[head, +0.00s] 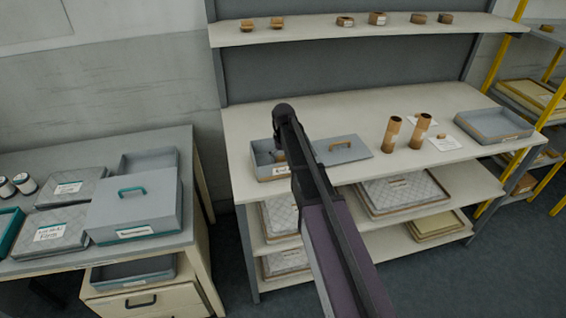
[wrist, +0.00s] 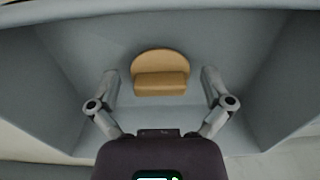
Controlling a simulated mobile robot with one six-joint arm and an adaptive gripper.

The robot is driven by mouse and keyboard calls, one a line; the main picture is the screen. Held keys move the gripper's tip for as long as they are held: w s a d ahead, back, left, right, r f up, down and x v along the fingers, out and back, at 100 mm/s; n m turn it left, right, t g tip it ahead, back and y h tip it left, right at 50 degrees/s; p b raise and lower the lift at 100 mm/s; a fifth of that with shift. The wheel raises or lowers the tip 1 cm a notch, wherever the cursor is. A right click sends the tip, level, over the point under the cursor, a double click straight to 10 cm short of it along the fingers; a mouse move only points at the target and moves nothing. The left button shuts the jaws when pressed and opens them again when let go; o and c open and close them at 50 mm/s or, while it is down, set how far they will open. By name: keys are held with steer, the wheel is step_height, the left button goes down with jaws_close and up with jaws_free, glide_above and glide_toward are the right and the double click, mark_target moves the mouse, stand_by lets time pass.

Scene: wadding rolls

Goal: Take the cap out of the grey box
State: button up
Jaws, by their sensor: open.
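The grey box (head: 262,172) stands open on the workbench, partly hidden behind my arm in the head view. Its inner wall also shows in the wrist view (wrist: 70,55). The cap (wrist: 160,75) is tan, with a round disc and a thicker block on it, and lies inside the box. My gripper (wrist: 160,85) is open, with one finger to the left and one to the right of the cap, apart from it.
A grey lid (head: 342,150) with a tan handle lies right of the box. Two brown cylinders (head: 391,133) (head: 420,130) stand further right, near a shallow grey tray (head: 494,125). A shelf (head: 300,30) with small brown pieces runs above the bench.

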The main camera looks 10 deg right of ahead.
mark_target(283, 156)
steer(key=shift+c, duration=0.2)
stand_by(0.3)
steer(key=c, duration=0.7)
steer(key=shift+o, duration=0.2)
steer(key=shift+r, duration=0.15)
step_height(283, 156, up, 10)
steer(key=p, duration=1)
